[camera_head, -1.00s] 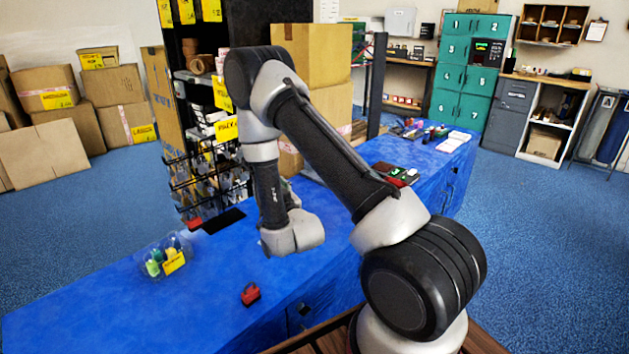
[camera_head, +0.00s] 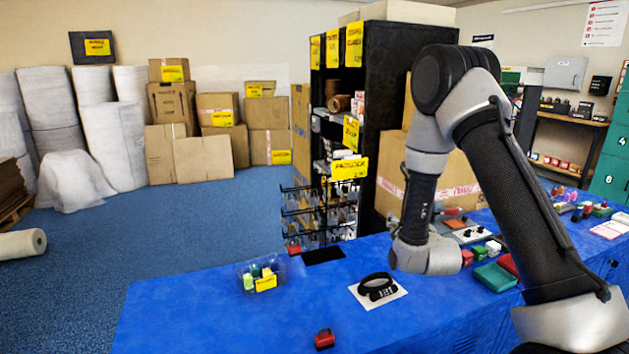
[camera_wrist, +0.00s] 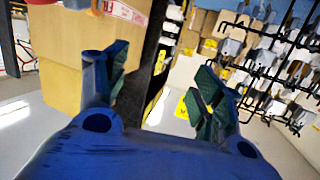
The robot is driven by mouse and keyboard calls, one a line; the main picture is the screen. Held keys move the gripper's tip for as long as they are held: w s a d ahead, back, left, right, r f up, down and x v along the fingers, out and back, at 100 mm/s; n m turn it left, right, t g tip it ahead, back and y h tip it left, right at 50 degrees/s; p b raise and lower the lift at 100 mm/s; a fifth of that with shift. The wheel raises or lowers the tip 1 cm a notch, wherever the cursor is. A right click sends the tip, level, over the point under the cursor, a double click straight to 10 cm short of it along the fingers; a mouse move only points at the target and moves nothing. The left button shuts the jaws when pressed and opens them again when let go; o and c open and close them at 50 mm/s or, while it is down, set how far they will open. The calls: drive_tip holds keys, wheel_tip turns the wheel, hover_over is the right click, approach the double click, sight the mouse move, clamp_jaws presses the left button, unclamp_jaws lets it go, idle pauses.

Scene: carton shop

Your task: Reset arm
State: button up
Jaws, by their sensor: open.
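My arm is folded above the blue counter (camera_head: 215,315) on the right side of the head view. Its wrist hangs low over the counter. My gripper is not seen in the head view, where the wrist hides it. In the wrist view my gripper (camera_wrist: 160,95) shows two fingers with dark green pads spread apart, with nothing between them. It faces a cardboard box (camera_wrist: 60,65) on the left and a rack of hooks with hanging packets (camera_wrist: 265,70) on the right.
A clear tray of small bottles (camera_head: 262,275), a red item (camera_head: 324,339) and a black band on a white card (camera_head: 377,289) lie on the counter. A black shelf (camera_head: 385,75) stands behind. Stacked cartons (camera_head: 205,158) and wrapped rolls (camera_head: 115,140) line the back wall.

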drive_tip(key=s+d+r+g, duration=0.3)
drive_tip(key=s+r+g, duration=0.3)
drive_tip(key=s+r, duration=0.75)
drive_tip(key=s+d+r+g, duration=0.1)
drive_tip(key=s+r+g, duration=0.2)
drive_tip(key=s, duration=1)
drive_tip(key=s+d+r+g, duration=0.2)
drive_tip(key=s+r, duration=0.1)
drive_tip(key=s, duration=1)
drive_tip(key=shift+r+g, duration=0.35)
drive_tip(key=shift+g, duration=0.05)
